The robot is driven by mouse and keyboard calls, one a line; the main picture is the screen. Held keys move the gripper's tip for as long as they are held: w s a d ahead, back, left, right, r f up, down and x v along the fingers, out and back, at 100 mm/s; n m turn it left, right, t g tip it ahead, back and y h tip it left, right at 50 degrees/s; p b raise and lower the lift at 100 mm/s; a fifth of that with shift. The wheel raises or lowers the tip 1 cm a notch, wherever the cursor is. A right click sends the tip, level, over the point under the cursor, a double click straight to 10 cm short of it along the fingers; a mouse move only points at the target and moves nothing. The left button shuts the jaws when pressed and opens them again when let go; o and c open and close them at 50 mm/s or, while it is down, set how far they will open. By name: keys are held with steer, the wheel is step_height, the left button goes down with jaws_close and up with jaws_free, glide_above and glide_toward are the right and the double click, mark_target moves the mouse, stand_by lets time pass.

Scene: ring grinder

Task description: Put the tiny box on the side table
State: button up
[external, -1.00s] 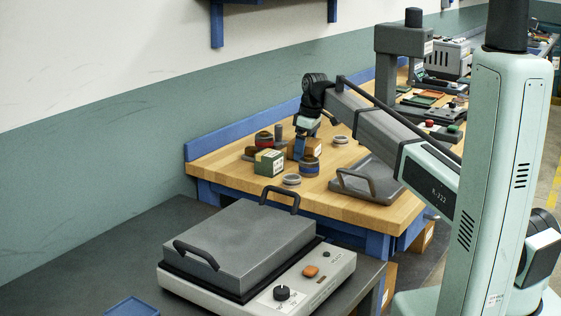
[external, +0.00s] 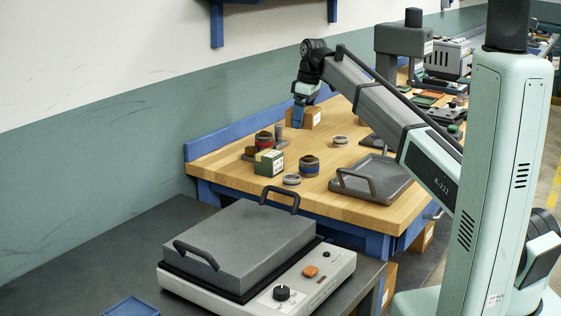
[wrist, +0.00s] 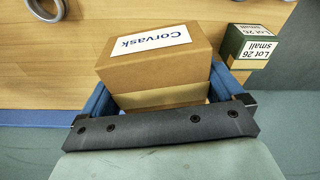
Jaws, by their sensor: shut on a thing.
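My gripper (external: 299,114) is shut on a small brown cardboard box (external: 312,117) and holds it above the wooden bench (external: 395,212), near its back rail. In the wrist view the box (wrist: 158,58) sits between the two blue fingers (wrist: 163,104), its white label reading "Corvask" facing up in the picture. A smaller dark green and tan box (external: 268,162) stands on the bench. In the wrist view this green box (wrist: 247,45) is labelled "Lot 26 small" and lies right of the held box. I cannot tell which surface is the side table.
A grey handled lid (external: 375,183) lies at the bench's right. A grey machine (external: 240,252) fills much of the dark front table (external: 90,262), beside a blue tray (external: 131,308).

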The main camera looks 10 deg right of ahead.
steer(key=s+a+f+n, duration=0.1)
steer(key=s+a, duration=0.2)
steer(key=a, duration=0.5)
steer(key=s+a+n, duration=0.1)
steer(key=s+a, duration=0.2)
steer(key=a, duration=0.5)
steer(key=n+g, duration=0.2)
steer(key=n, duration=1.1)
glide_above(132, 257)
step_height(132, 257, down, 7)
steer(key=shift+n, duration=0.3)
steer(key=shift+w+d+f, duration=0.1)
steer(key=shift+d+f, duration=0.05)
steer(key=shift+f, duration=2.4)
steer(key=shift+w+d+f, duration=0.1)
steer(key=shift+f, duration=2.45)
steer(key=shift+f, duration=0.1)
steer(key=o, duration=0.8)
steer(key=r, duration=0.4)
steer(key=w+d+r, duration=0.1)
steer(key=r, duration=0.7)
steer(key=shift+w+d, duration=0.15)
